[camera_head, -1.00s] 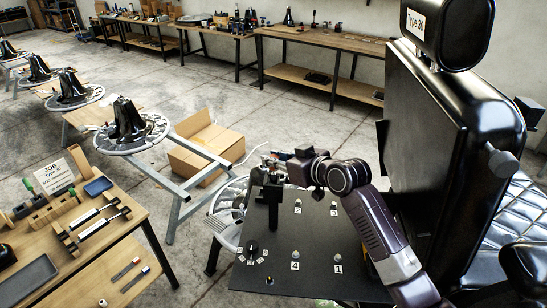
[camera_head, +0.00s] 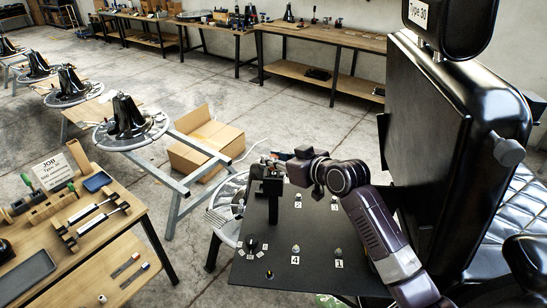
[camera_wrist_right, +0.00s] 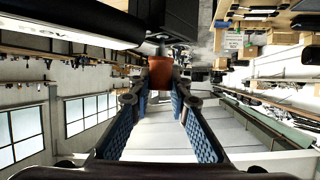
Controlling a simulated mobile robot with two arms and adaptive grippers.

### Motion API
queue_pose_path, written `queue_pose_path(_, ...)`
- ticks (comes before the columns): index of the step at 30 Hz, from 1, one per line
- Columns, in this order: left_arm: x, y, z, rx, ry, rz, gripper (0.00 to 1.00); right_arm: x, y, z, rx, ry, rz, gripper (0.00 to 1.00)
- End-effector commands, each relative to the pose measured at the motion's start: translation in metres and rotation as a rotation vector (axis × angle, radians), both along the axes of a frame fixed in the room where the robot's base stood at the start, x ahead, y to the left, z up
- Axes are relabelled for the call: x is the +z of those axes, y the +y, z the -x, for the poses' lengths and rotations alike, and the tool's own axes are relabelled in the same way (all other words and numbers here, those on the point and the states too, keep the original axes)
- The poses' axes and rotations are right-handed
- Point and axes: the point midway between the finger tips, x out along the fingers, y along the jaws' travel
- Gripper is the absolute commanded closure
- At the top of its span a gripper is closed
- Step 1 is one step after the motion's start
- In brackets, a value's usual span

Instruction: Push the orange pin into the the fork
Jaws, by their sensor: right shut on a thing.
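My right gripper (camera_head: 277,159) reaches in from the right in the head view, beside the top of a black upright post on the dark plate. In the right wrist view its two blue-padded fingers (camera_wrist_right: 161,82) close on the orange pin (camera_wrist_right: 160,67), a short orange-brown cylinder. A dark block (camera_wrist_right: 172,20), which looks like the fork, lies just beyond the pin. I cannot tell whether the pin is inside it. In the head view the fork (camera_head: 272,188) appears as the black post, its top partly hidden behind my gripper. My left gripper is not in view.
The dark plate (camera_head: 315,265) carries several numbered bolts. The black chair back (camera_head: 450,130) stands close on the right of my arm. A wooden workbench (camera_head: 95,240) with tools is at the left. A cardboard box (camera_head: 200,140) lies on the floor behind.

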Motion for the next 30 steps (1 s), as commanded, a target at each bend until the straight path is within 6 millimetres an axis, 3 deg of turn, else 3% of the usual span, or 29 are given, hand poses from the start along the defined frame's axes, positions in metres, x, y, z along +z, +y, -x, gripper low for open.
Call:
queue_pose_path(28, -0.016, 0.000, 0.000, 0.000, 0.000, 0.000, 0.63, -0.024, 0.000, 0.000, 0.000, 0.000, 0.000, 1.00)
queue_pose_path(29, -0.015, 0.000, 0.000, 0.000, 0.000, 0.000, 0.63, -0.024, 0.000, 0.000, 0.000, -0.001, -0.001, 0.82)
queue_pose_path(30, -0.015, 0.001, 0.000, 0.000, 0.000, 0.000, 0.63, -0.023, 0.000, 0.000, 0.000, -0.001, -0.001, 0.78)
